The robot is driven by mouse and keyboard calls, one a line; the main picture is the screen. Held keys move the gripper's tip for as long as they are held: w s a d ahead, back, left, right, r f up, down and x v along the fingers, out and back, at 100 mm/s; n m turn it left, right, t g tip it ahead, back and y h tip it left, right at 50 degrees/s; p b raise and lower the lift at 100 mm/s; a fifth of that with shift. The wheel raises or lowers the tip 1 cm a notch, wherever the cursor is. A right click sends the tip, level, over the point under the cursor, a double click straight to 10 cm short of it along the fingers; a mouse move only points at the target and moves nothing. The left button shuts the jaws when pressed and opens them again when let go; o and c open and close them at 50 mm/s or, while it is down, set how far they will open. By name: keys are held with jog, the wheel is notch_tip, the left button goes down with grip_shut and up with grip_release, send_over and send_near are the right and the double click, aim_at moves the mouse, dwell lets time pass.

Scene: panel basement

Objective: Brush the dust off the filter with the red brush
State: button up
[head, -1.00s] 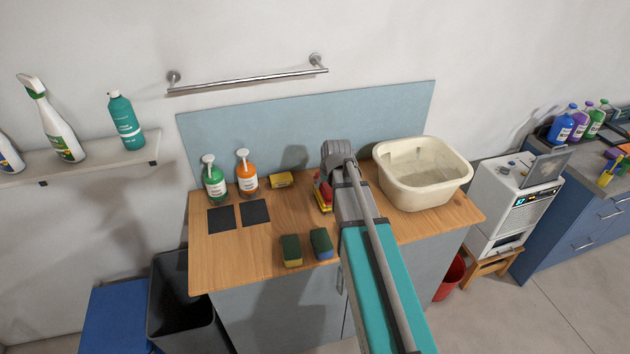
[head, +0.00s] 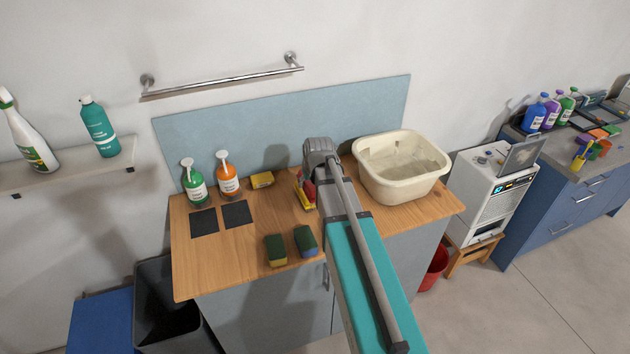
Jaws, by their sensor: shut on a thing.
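My gripper (head: 310,178) is over the middle of the wooden worktop, left of the cream basin, with its fingers largely hidden by the wrist. A red brush (head: 308,191), with yellow along its lower side, shows just left of and below the wrist. It is in my gripper's grasp, though the contact is hidden. A flat grey panel in a frame (head: 525,153) stands tilted at the back right of the white machine; I cannot tell if this is the filter. No dust can be made out at this size.
The worktop (head: 255,210) holds two pump bottles (head: 228,175), two black pads (head: 237,214), several sponges (head: 276,250) and the cream basin (head: 400,185). The white machine (head: 488,190) stands on a wooden stool to the right, beside a blue cabinet (head: 560,215). Open floor lies in front.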

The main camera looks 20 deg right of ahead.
jog(key=shift+f+b, duration=1.85)
